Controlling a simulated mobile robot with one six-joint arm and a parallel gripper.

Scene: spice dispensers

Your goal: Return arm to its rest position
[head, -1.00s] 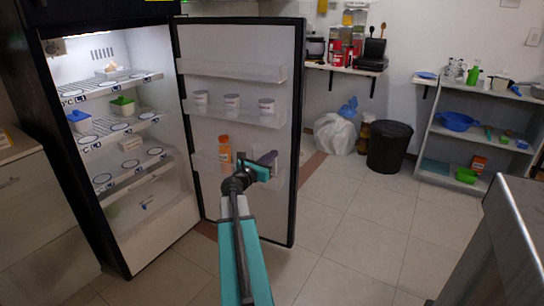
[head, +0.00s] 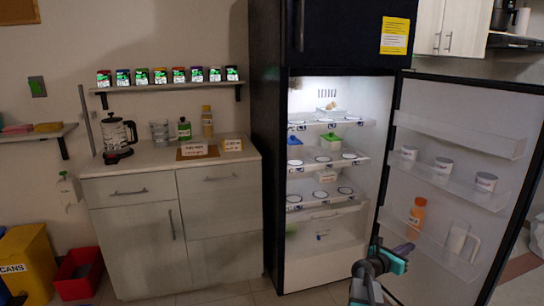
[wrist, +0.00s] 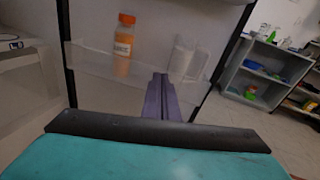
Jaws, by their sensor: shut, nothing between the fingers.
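My gripper (head: 405,248) shows at the lower right of the head view, in front of the open fridge door. Its purple fingers are together with nothing between them. In the wrist view the shut fingers (wrist: 162,97) point toward the door's lower shelf. My teal arm reaches up from the bottom edge of the head view. The lower part of the arm is out of frame.
The open fridge door (head: 445,160) stands close behind my gripper. An orange bottle (head: 417,216) and a pale jug (head: 458,240) stand on its lower shelf. A counter (head: 130,178) with a spice shelf (head: 165,87) above it is at left.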

